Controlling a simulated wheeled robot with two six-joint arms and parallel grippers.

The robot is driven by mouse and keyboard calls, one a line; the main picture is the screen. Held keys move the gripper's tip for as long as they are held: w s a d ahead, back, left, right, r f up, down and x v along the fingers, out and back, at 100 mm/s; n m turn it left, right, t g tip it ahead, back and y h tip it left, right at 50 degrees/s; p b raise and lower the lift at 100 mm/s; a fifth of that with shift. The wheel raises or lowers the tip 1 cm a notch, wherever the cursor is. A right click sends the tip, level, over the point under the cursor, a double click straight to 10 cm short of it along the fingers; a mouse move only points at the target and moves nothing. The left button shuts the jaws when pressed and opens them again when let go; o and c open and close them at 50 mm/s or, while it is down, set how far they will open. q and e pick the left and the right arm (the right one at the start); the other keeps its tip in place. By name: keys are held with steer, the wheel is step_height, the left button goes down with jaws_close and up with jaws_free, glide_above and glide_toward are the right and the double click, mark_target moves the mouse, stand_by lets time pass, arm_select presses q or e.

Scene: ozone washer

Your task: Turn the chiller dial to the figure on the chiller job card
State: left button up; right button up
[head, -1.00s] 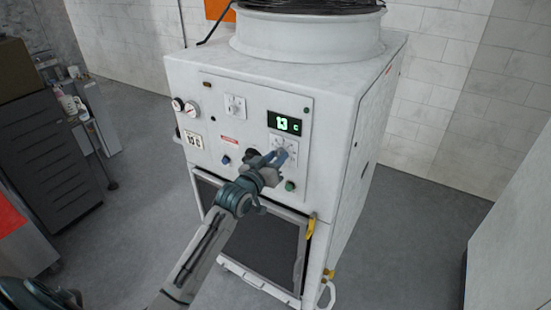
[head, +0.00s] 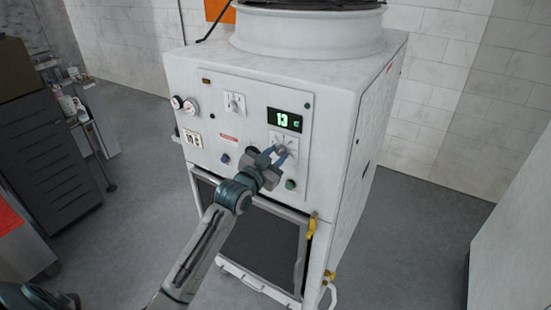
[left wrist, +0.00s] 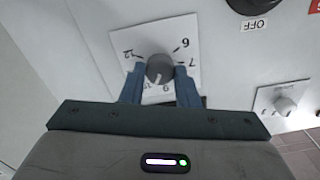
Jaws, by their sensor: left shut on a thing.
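In the head view the dial (head: 283,152) is partly hidden by my gripper. My left gripper (left wrist: 160,85) is shut on the dial, one blue finger on each side. It also shows in the head view (head: 274,156). I cannot tell the dial's exact setting. The green display (head: 285,119) above the dial reads 13 C. My right gripper is out of view.
The white chiller (head: 345,130) stands on a grey floor. A dark drawer cabinet (head: 52,155) is at left.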

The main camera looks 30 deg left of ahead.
arm_select(q)
steer(key=shift+m, duration=0.7)
steer(key=o, duration=1)
steer(key=shift+s+f+b, duration=0.1)
steer(key=shift+s+b, duration=0.2)
steer(key=shift+b, duration=0.05)
steer(key=shift+s+a+b, duration=0.2)
steer(key=shift+s+b, duration=0.5)
steer(key=shift+s, duration=1.85)
steer(key=shift+s+a+b, duration=0.2)
steer(key=shift+s+b, duration=0.5)
steer(key=shift+s, duration=1.85)
